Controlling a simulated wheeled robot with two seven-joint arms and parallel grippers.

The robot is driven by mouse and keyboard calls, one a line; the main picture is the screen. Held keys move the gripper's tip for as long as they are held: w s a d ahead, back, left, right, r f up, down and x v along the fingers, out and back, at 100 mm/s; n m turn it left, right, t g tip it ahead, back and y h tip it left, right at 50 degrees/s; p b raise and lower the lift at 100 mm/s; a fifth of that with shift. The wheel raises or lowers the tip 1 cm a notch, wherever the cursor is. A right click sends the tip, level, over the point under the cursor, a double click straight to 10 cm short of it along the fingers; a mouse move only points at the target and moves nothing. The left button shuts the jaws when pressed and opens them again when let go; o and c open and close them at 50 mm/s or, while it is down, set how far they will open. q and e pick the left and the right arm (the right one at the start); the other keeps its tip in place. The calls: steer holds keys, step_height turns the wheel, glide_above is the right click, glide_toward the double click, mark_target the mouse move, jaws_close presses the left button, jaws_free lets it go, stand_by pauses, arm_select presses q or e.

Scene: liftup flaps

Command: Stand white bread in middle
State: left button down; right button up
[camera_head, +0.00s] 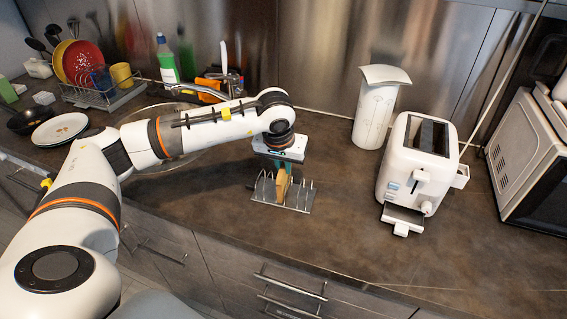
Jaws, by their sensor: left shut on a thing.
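A slice of white bread (282,186) with a tan crust stands upright at the middle of the small metal rack (298,205). The rack has upright prongs and sits on the dark counter. My left gripper (281,168) points down from above and is shut on the top of the bread. The bread's lower edge is down among the prongs; whether it touches the rack's base I cannot tell. My right gripper does not show.
A white toaster (418,165) with its front tray out stands to the right, with a white canister (378,108) behind it. A microwave (530,160) is at the far right. A dish rack (105,95), plates (60,129) and a sink are at the left. The front counter is clear.

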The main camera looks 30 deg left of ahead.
arm_select(q)
steer(key=shift+f, duration=0.1)
steer(key=c, duration=1.4)
jaws_free()
steer(key=shift+o, duration=0.2)
steer(key=b+v, duration=0.1)
steer(key=v, duration=1.1)
steer(key=shift+s+f, duration=0.1)
